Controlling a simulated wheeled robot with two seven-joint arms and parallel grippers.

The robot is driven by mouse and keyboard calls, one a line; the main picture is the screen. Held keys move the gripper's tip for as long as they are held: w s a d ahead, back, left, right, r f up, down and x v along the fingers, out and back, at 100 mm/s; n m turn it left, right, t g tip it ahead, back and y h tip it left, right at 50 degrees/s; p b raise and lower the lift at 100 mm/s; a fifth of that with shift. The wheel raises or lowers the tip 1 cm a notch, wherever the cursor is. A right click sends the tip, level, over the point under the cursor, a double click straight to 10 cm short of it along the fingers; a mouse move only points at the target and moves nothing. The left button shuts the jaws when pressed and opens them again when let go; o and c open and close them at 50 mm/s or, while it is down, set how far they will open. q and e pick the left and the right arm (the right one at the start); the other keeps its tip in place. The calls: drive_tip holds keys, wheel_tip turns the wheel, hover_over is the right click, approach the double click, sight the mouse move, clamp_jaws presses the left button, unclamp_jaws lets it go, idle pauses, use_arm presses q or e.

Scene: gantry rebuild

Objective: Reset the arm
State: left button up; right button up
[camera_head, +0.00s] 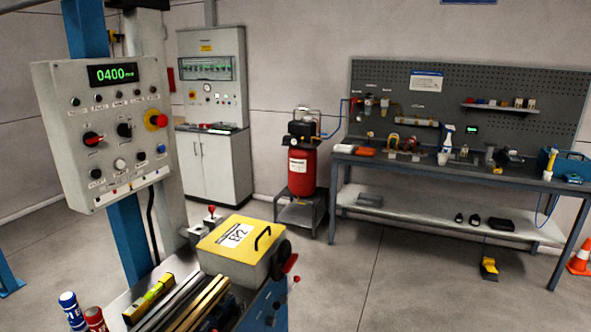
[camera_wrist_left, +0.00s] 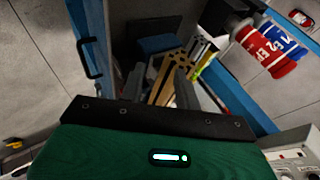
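Neither of my arms shows in the head view. In the left wrist view, my left gripper (camera_wrist_left: 160,82) has its two grey fingers apart, with nothing seen held between them. Beyond the fingers lie brass-coloured bars (camera_wrist_left: 165,78), which also show on the cart (camera_head: 202,303) in the head view. I cannot tell how far the fingers are from the bars. My right gripper is in neither view.
A control panel (camera_head: 105,128) reads 0400. A yellow-lidded box (camera_head: 240,240) and a spirit level (camera_head: 150,298) sit near the bars. A blue can (camera_head: 72,310) and a red can (camera_head: 95,320) stand at left. A workbench (camera_head: 440,168) is at right; the middle floor is clear.

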use_arm(q)
drive_tip(key=s+d+f+n+g+h, duration=0.1)
drive_tip(key=s+d+f+h, duration=0.1)
drive_tip(key=s, duration=0.7)
drive_tip(key=s+d+f+n+g+h, duration=0.1)
drive_tip(key=s+d+f+h, duration=0.15)
drive_tip(key=s, duration=0.55)
drive_tip(key=s+d+f+n+g+h, duration=0.1)
drive_tip(key=s+f, duration=0.1)
drive_tip(key=s, duration=0.7)
wheel_tip(320, 180, down, 31)
drive_tip(key=g, duration=0.2)
drive_tip(key=s+a+f, duration=0.3)
drive_tip(key=s+f, duration=1.6)
drive_tip(key=shift+s+a+f+g, duration=0.2)
drive_tip(key=shift+s+g, duration=0.15)
drive_tip(key=shift+g, duration=0.05)
